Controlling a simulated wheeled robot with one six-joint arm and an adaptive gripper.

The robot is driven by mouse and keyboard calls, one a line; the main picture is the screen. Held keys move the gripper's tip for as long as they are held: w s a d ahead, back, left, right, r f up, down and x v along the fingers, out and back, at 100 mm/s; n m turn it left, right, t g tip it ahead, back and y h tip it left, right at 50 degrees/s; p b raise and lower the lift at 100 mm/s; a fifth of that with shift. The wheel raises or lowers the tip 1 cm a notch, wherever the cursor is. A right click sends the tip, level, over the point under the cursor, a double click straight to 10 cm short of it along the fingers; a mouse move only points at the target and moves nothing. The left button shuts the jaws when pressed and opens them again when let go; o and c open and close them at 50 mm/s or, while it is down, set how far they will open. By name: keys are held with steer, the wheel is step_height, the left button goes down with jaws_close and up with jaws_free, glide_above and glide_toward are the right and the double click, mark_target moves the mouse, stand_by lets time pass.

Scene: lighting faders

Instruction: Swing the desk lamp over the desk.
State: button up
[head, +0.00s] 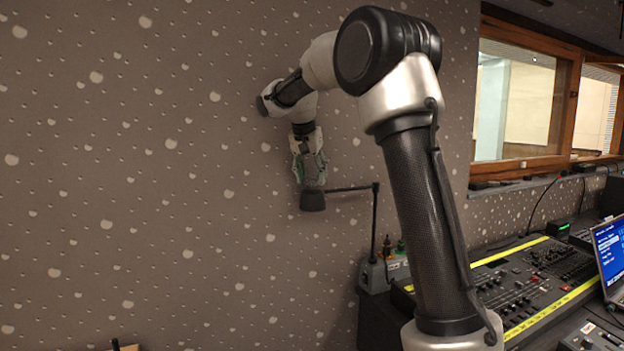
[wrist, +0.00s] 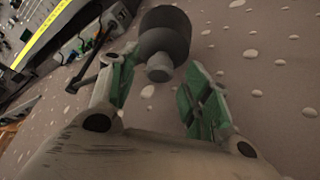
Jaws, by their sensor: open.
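The desk lamp has a dark shade (head: 313,200) at the left end of a thin horizontal arm (head: 348,188). The arm joins an upright post (head: 375,222) at the left end of the desk, so the shade hangs left of the desk, in front of the wall. My gripper (head: 311,183) is just above the shade, pointing down. In the wrist view my gripper (wrist: 160,95) is open, with green-padded fingers apart. The lamp shade (wrist: 165,35) and its small top knob (wrist: 159,68) show between and beyond the fingertips. I cannot tell whether a finger touches the lamp.
The desk carries a lighting console (head: 530,290) with faders and yellow strips, and a laptop (head: 610,245) at the right. A grey box (head: 383,275) with small coloured items stands near the lamp post. The speckled wall (head: 120,180) is behind; the space left of the lamp is clear.

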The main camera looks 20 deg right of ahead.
steer(key=shift+x, duration=0.85)
jaws_close()
steer(key=s+d+n+t+y, duration=0.1)
steer(key=s+d+n+y, duration=0.1)
steer(key=s+d+n, duration=0.7)
steer(key=s+d+n+y, duration=0.3)
steer(key=s+d+n, duration=0.15)
steer(key=s, duration=0.75)
steer(key=s+d+n, duration=0.1)
steer(key=d+n, duration=0.1)
steer(key=d, duration=0.3)
steer(key=s+d+n+y, duration=0.1)
steer(key=d+n, duration=0.1)
steer(key=d, duration=0.3)
steer(key=shift+s+d+g, duration=0.3)
steer(key=shift+d+g, duration=0.05)
steer(key=shift+g, duration=0.05)
steer(key=shift+n, duration=0.25)
